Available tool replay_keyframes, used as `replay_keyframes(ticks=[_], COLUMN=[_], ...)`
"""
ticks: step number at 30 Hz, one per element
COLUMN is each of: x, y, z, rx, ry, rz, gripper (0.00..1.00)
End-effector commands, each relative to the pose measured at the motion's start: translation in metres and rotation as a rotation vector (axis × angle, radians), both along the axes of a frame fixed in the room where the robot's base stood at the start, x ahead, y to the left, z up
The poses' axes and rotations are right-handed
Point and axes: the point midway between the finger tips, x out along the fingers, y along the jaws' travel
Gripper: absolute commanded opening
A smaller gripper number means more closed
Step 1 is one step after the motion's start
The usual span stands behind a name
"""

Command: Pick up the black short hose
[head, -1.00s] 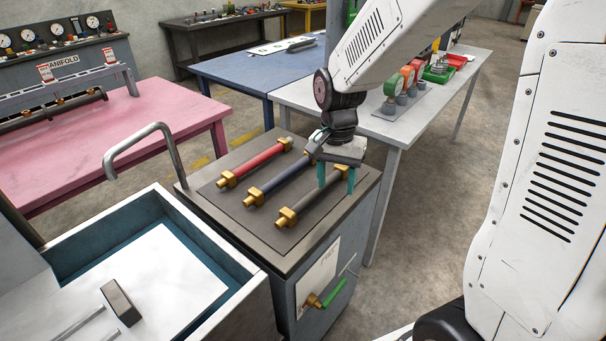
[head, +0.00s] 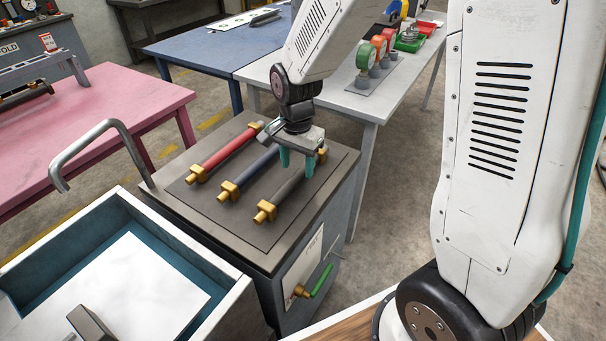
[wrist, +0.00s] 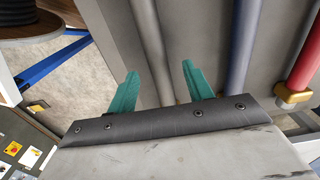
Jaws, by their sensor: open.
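The black short hose (head: 289,188) lies on the dark mat of the cabinet top, nearest its right edge, with brass fittings at both ends. My gripper (head: 297,165) is open above its far half, one teal finger on each side in the head view. In the wrist view, the hose (wrist: 152,40) runs between the two fingers of my gripper (wrist: 159,69), with nothing held. I cannot tell how far the fingertips are above the mat. My gripper partly hides the far end of the hose in the head view.
A blue hose (head: 252,172) and a red hose (head: 225,152) lie alongside on the same mat (head: 262,232). A pink table (head: 110,105) and a white table (head: 335,97) stand beyond.

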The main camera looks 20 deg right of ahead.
Motion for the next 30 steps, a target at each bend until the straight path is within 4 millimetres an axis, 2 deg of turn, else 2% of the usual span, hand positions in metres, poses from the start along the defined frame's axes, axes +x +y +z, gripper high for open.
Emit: replay_keyframes(ticks=[3, 6, 13, 14, 18, 19, 30], x=[-0.001, 0.0, 0.0, 0.0, 0.0, 0.0, 0.0], y=[0.0, 0.0, -0.001, -0.001, -0.002, -0.002, -0.002], z=[-0.018, -0.025, -0.027, -0.027, -0.027, -0.027, -0.024], rx=[-0.001, 0.0, -0.001, -0.001, 0.0, 0.0, 0.0], ry=[0.004, 0.002, 0.001, 0.001, 0.0, 0.0, -0.001], rz=[-0.001, -0.001, -0.002, -0.002, -0.003, -0.003, -0.004], gripper=[0.51, 0.51, 0.51, 0.45, 0.06, 0.0, 0.0])
